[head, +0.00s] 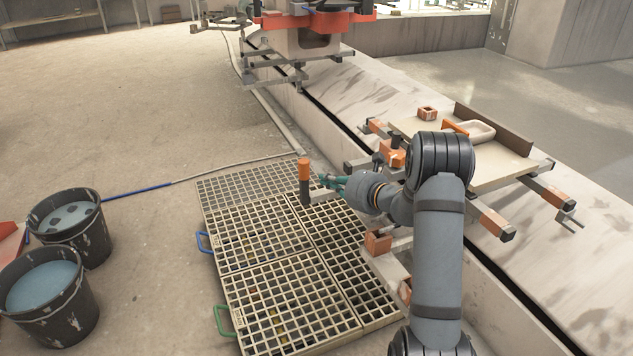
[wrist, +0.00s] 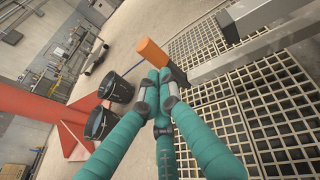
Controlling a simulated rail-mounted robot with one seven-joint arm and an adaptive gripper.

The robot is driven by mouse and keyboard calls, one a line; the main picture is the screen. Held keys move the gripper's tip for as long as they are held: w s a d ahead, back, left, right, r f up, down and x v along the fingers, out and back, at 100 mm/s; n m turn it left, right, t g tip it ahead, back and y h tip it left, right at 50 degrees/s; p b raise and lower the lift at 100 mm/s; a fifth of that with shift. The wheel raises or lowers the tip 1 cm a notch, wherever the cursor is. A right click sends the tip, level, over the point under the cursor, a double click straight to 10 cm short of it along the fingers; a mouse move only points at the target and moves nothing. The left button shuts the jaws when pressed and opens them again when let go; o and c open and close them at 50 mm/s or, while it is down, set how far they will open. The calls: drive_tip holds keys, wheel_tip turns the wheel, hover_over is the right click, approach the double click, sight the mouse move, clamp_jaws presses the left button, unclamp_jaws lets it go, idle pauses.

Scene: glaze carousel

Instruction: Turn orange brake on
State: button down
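The orange brake handle (head: 304,170) stands upright on a dark grey lever arm above the grating in the head view. It also shows in the wrist view (wrist: 152,52), tilted, just beyond the fingertips. My gripper (head: 325,181) is just right of the handle, its teal fingers pointing left toward it. In the wrist view the fingertips (wrist: 160,75) are drawn together with nothing visible between them. They are close to the handle's dark lower part; I cannot tell if they touch it.
Floor grating (head: 265,214) lies below the handle. Two black buckets (head: 78,242) of liquid stand at the left. A carriage board (head: 502,172) with orange-ended bars is on the rail at the right, behind my arm. Open floor lies at upper left.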

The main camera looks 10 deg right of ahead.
sight(304, 183)
drive_tip(key=shift+b+x, duration=0.5)
drive_tip(key=shift+x, duration=2.2)
drive_tip(key=shift+r, duration=0.1)
